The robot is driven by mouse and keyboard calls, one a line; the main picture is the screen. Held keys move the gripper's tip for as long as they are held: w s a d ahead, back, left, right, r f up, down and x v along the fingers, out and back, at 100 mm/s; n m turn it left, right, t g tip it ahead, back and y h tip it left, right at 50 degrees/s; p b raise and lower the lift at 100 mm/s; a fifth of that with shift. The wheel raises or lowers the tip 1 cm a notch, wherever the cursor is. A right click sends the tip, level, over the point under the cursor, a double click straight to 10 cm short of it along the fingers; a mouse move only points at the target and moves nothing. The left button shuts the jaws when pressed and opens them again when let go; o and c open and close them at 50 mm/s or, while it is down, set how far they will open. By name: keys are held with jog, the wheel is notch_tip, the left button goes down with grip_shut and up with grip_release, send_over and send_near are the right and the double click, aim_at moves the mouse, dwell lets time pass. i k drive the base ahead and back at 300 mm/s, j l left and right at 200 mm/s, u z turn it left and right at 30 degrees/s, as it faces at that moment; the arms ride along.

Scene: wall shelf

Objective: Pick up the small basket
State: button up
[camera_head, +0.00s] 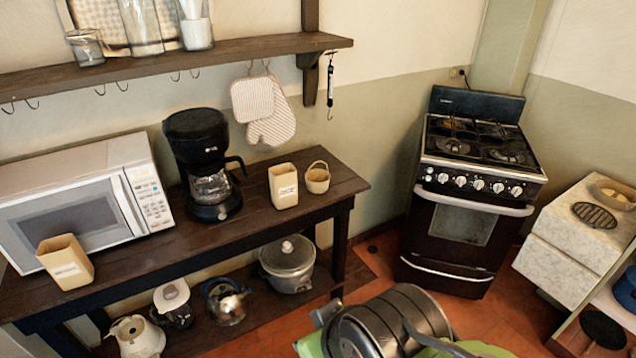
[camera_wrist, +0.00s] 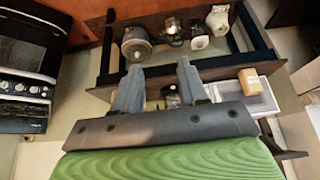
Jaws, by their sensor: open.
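The small basket (camera_head: 317,180) is cream-coloured with an arched handle. It stands upright near the right end of the dark wooden table (camera_head: 345,183) in the head view. I cannot make it out in the wrist view. My gripper (camera_wrist: 158,82) shows in the wrist view with its two grey fingers apart and nothing between them. In the head view only part of my arm shows at the bottom, and the fingers cannot be seen there. My gripper is apart from the basket.
A cream canister (camera_head: 284,186) stands just left of the basket. A coffee maker (camera_head: 203,160), microwave (camera_head: 80,205) and second canister (camera_head: 66,262) stand farther left. Mitts (camera_head: 268,112) hang behind, under a wall shelf (camera_head: 180,58). A pot (camera_head: 288,262) sits below; a stove (camera_head: 465,190) stands right.

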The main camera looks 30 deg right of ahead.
aim_at(317, 181)
jog(key=i+l+u, duration=0.25)
jog(key=l, duration=0.15)
jog(key=i+l+u, duration=0.2)
jog(key=l, duration=0.25)
jog(key=i+l+u, duration=0.1)
jog(key=l+u, duration=0.15)
jog(key=l, duration=0.2)
jog(key=i+l+u, duration=0.2)
jog(key=l, duration=0.3)
jog(key=l+u, duration=0.25)
jog(key=l, duration=0.2)
